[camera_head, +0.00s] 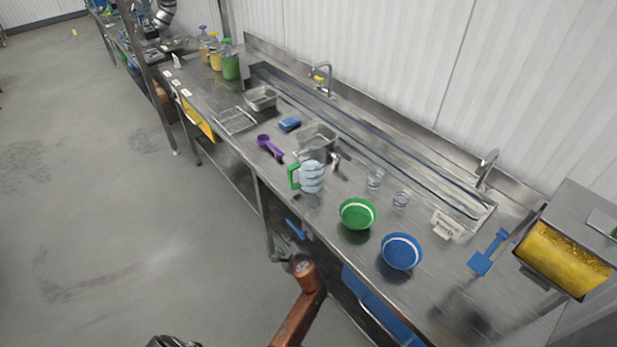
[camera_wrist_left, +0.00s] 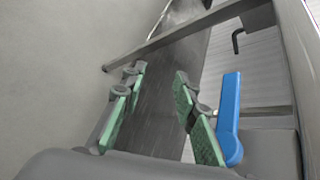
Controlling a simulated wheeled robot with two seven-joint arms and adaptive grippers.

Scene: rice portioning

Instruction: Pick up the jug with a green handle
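The jug with a green handle (camera_head: 312,177) stands on the steel counter in the head view, with a pale, translucent body. Its green handle (camera_head: 293,176) faces left, towards the counter's front edge. The jug is not seen in the left wrist view. My left gripper (camera_wrist_left: 158,78) shows its two green-padded fingers spread apart with nothing between them. A blue bar (camera_wrist_left: 230,115) is just right of its right finger. In the head view I cannot make out the left fingertips clearly, but they are not at the jug. My right gripper is not in view.
A green bowl (camera_head: 357,213), a blue bowl (camera_head: 401,251) and clear glasses (camera_head: 375,177) stand right of the jug. A purple scoop (camera_head: 270,146) and a metal pan (camera_head: 317,136) lie beyond it. The steel counter (camera_head: 325,215) is bare in front of the jug.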

